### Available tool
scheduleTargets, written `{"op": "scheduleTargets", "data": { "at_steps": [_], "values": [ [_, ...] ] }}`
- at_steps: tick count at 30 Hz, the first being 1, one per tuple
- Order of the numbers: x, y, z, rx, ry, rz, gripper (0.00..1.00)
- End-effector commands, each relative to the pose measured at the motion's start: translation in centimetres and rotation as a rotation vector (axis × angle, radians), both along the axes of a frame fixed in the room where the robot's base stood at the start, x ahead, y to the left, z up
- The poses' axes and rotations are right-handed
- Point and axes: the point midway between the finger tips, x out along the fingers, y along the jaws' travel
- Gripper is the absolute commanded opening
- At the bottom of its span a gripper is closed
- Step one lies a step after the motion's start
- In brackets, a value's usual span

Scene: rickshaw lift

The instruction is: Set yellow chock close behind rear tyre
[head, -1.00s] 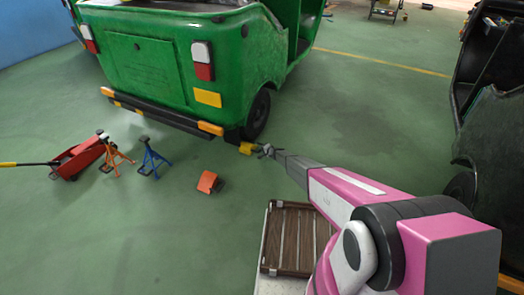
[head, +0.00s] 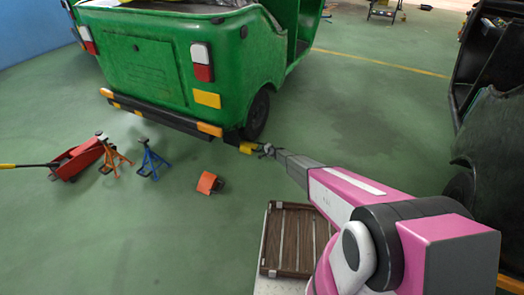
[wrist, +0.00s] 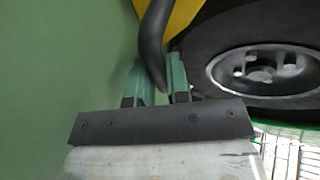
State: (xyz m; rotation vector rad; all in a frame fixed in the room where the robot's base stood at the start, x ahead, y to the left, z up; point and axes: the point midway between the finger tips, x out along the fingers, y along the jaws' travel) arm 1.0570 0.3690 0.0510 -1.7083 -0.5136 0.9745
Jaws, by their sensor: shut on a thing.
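The yellow chock (head: 246,148) is in my gripper (head: 266,151), at the rear right corner of the green rickshaw (head: 150,70) in the head view. In the wrist view, my gripper (wrist: 155,85) has its two green fingers on the chock's dark curved handle (wrist: 152,50). The yellow body of the chock (wrist: 183,16) shows at the top, partly cut off. The rear tyre (head: 258,114) is just beyond the chock. In the wrist view, the tyre (wrist: 205,45) is right beside the chock; whether they touch is not clear.
An orange chock (head: 208,183) lies on the floor. An orange-red stand (head: 113,158), a blue stand (head: 151,161) and a red trolley jack (head: 80,158) are at left. A slatted wooden tray (head: 295,238) is near my arm. A dark vehicle (head: 495,140) stands at right.

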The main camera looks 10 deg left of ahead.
Motion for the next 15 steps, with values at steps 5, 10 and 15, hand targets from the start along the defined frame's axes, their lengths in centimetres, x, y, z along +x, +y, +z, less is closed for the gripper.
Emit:
{"op": "scheduleTargets", "data": {
  "at_steps": [5,10,15],
  "values": [
    [0.44,-0.18,-0.05,0.000,0.001,-0.001,0.00],
    [0.76,-0.30,-0.08,0.000,0.001,-0.001,0.00],
    [1.11,-0.43,-0.11,0.000,0.001,-0.001,0.00]
  ]
}}
